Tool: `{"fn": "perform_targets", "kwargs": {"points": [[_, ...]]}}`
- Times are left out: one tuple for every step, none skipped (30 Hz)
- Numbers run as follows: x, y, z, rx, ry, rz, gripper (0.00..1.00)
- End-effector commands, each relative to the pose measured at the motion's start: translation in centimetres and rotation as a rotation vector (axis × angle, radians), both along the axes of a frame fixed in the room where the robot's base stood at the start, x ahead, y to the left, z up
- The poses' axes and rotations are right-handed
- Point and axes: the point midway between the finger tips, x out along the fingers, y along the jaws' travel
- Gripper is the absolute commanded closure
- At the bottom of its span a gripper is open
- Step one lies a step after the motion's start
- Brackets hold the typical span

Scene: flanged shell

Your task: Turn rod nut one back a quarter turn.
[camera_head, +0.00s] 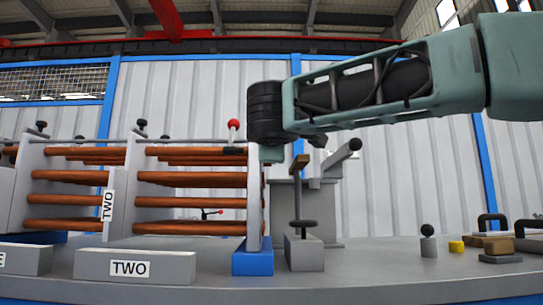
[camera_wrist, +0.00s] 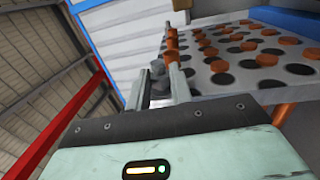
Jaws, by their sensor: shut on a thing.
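My gripper (camera_head: 271,154) is at the top of the right end plate (camera_head: 254,200) of the shell, reached from the right. In the wrist view its two fingers (camera_wrist: 162,85) stand close together, shut on a small grey piece (camera_wrist: 157,70), which I take to be rod nut one. No number shows on it. In the head view the nut is hidden by my gripper. A thin rod (camera_head: 190,141) runs along the top of the shell towards my gripper. How far the nut is turned cannot be told.
The copper tubes (camera_head: 190,180) run between upright plates. In the wrist view the perforated plate (camera_wrist: 225,70) with copper and dark discs is right of the fingers. A red-knobbed lever (camera_head: 233,125) stands close left of my gripper. A grey stand (camera_head: 305,250) is below right.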

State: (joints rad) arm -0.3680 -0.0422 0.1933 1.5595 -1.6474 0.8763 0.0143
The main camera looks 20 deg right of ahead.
Motion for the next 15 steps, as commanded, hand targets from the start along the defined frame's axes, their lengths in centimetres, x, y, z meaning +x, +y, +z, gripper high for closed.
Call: {"fn": "perform_targets", "kwargs": {"points": [[-0.01,0.65,-0.28,-0.004,-0.006,0.017,1.00],[0.00,0.65,-0.24,-0.005,-0.009,0.017,1.00],[-0.01,0.66,-0.19,-0.006,-0.013,0.017,1.00],[0.00,0.66,-0.15,-0.007,-0.016,0.017,1.00],[0.00,0.66,-0.12,-0.008,-0.018,0.017,1.00],[-0.01,0.67,-0.08,-0.009,-0.018,0.017,1.00],[-0.01,0.67,-0.06,-0.009,-0.019,0.017,1.00],[0.00,0.66,-0.04,-0.009,-0.020,0.017,1.00],[0.00,0.67,-0.02,-0.009,-0.020,0.017,1.00],[0.00,0.67,0.00,-0.009,-0.020,0.017,1.00],[0.00,0.67,0.01,-0.009,-0.020,0.017,1.00],[0.00,0.67,0.01,-0.009,-0.020,0.017,1.00],[0.00,0.67,0.02,-0.009,-0.020,0.017,1.00],[0.00,0.67,0.01,-0.009,-0.020,0.017,1.00],[0.00,0.67,0.01,-0.009,-0.020,0.017,1.00]]}}
